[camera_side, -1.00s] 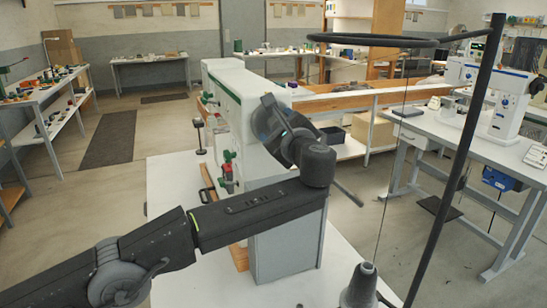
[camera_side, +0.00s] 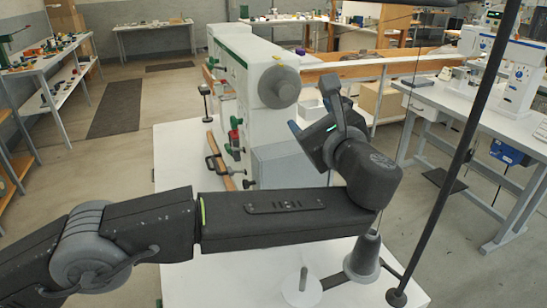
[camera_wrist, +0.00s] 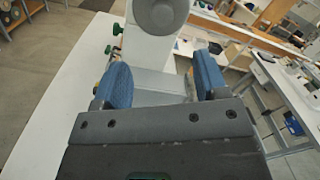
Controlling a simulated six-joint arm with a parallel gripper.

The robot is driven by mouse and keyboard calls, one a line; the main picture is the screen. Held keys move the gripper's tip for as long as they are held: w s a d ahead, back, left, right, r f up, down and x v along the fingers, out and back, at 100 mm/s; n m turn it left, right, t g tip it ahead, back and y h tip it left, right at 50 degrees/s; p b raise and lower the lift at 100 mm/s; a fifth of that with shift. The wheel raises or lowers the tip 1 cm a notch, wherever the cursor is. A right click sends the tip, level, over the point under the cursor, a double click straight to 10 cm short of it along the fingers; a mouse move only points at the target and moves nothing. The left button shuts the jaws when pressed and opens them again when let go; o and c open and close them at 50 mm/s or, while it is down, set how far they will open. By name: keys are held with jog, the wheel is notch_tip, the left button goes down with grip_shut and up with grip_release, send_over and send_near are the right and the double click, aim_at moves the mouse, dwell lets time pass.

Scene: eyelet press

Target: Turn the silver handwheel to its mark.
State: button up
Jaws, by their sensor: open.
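The gripper's fingers are partly hidden there by my wrist.
A grey box (camera_side: 288,162) stands below the handwheel. A thread cone (camera_side: 363,258), a spindle on a disc (camera_side: 302,288) and a dark upright pole (camera_side: 455,150) stand at the near right.

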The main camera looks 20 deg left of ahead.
jog(key=s+a+f+n+t+h, duration=0.1)
jog(key=a+f+n+t+h, duration=0.6)
jog(key=n, duration=0.7)
notch_tip(320, 180, down, 2)
jog(key=t, duration=0.4)
jog(key=shift+a+n+t+h, duration=0.15)
jog(key=shift+n+t+h, duration=0.15)
jog(key=shift+n+h, duration=0.1)
dwell(0.8)
jog(key=shift+f, duration=0.1)
dwell(0.4)
